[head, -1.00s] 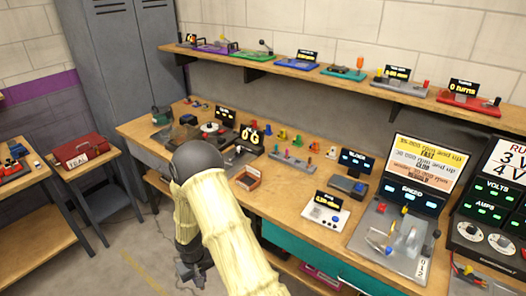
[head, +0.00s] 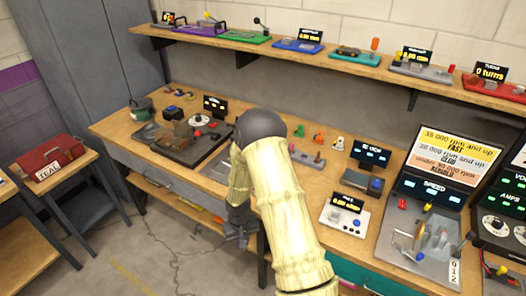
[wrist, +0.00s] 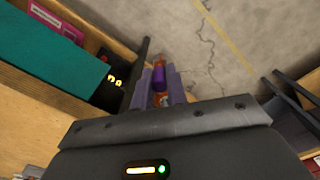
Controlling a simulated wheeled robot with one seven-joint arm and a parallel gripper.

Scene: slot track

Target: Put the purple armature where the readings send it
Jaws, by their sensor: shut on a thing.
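My gripper (wrist: 159,92) is shut on the purple armature (wrist: 159,77), which shows between the two fingers with orange-red parts at its ends. In the head view my gripper (head: 238,235) hangs low in front of the bench, over the floor; the armature cannot be made out there. The speed tester (head: 408,238) stands on the bench at right with a "SPEED" display. Its board (head: 452,150) lists FAST for 35 000 rpm and up, a middle band from 30 000, and REBUILD under 30 000. A white ohm meter (head: 337,222) stands left of it.
The long workbench (head: 120,125) holds several devices; my arm hides its middle. A shelf (head: 345,62) with coloured testers runs above. A volts and amps panel (head: 505,215) is at far right. A red case (head: 50,156) sits on a side table at left. The floor before the bench is clear.

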